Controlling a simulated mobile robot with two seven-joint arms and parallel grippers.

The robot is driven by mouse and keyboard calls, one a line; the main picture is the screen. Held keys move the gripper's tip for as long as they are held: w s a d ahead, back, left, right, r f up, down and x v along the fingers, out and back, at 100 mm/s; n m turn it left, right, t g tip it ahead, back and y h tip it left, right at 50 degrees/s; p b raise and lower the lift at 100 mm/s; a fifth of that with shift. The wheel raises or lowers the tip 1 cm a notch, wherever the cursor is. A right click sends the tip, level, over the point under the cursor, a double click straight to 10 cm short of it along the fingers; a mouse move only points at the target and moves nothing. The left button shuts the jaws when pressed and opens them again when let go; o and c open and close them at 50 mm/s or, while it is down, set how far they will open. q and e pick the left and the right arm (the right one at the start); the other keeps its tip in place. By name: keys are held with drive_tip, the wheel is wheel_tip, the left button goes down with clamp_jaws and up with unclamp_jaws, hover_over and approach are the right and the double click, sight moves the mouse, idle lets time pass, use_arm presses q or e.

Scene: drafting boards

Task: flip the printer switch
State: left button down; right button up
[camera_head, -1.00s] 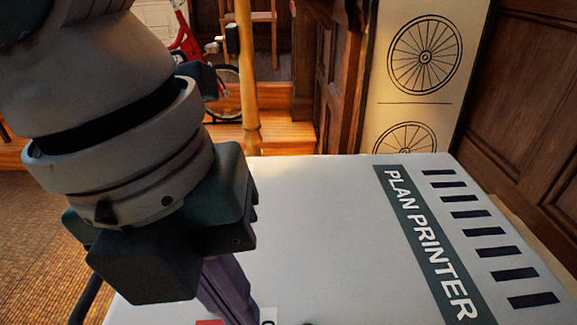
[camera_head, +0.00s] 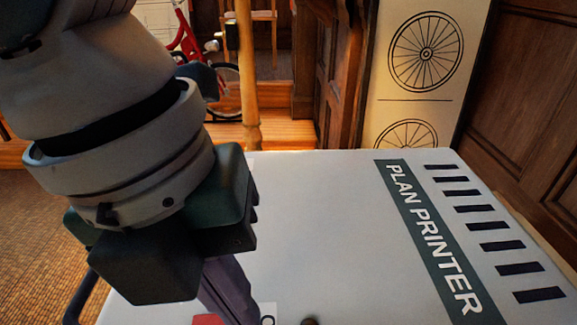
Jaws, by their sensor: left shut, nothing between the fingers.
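The plan printer (camera_head: 320,230) is a pale grey box with a dark "PLAN PRINTER" label along its right side. A red part (camera_head: 207,320) and a white plate (camera_head: 267,311) with a dark mark show at the bottom edge of the view, beside my fingers. I cannot tell whether the red part is the switch; most of it is hidden or cut off. My left gripper (camera_head: 238,308) is shut and empty, pointing down over the printer's near left part, between the red part and the plate. Whether the fingertips touch anything is unclear. My right gripper is out of view.
A small brown knob (camera_head: 309,321) shows at the bottom edge. Black vent slots (camera_head: 490,225) line the printer's right side. A wooden post (camera_head: 247,80) stands behind it, and a wheel-drawing panel (camera_head: 420,75) stands at the back right. The printer's middle top is clear.

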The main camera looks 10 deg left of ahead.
use_arm(q)
drive_tip(key=shift+f+b, duration=0.35)
drive_tip(key=shift+f, duration=0.05)
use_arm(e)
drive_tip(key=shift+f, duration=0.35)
use_arm(q)
drive_tip(key=shift+r, duration=0.1)
wheel_tip(320, 180, up, 7)
drive_tip(key=p, duration=0.6)
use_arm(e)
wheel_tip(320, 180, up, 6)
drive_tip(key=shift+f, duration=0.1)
